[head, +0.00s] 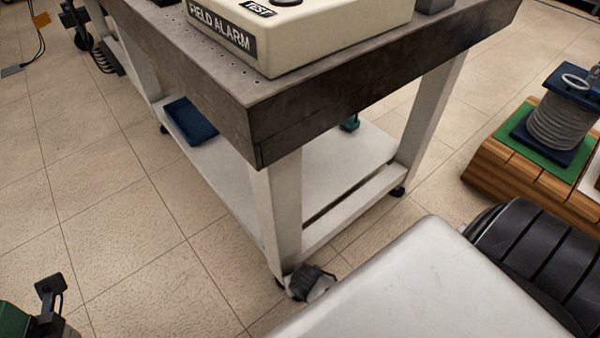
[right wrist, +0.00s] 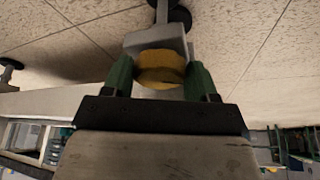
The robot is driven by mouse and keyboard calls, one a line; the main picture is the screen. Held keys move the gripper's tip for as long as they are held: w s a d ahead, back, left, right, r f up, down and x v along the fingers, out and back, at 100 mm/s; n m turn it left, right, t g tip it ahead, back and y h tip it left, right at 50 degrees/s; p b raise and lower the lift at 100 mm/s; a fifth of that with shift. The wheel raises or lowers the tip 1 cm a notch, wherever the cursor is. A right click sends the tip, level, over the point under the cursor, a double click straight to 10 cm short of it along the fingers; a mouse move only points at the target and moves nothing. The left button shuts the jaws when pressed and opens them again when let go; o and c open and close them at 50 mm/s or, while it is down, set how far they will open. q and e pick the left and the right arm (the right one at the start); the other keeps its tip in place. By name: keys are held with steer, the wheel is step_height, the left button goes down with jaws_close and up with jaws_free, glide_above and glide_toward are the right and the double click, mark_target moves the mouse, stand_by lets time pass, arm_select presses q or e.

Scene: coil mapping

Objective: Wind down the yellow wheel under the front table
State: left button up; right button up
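The yellow wheel (right wrist: 160,67) shows in the right wrist view, below a grey bracket (right wrist: 157,42). My right gripper (right wrist: 160,76) has its two green fingers on either side of the wheel, with no visible gap at its edges. In the head view the front table (head: 205,88) has a dark top and white legs; neither the yellow wheel nor my right gripper can be seen there. Part of my left gripper (head: 45,315) shows at the bottom left corner, away from the table; its fingertips are not clear.
A cream FIELD ALARM box (head: 330,35) stands on the table. A blue object (head: 190,121) and a small teal item (head: 350,123) are on its lower shelf (head: 215,160). A cable spool (head: 565,125) stands on a green-topped wooden block (head: 500,172) at right. Floor at left is mostly clear.

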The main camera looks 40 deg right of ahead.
steer(key=o, duration=0.4)
steer(key=shift+o, duration=0.2)
steer(key=shift+w, duration=0.1)
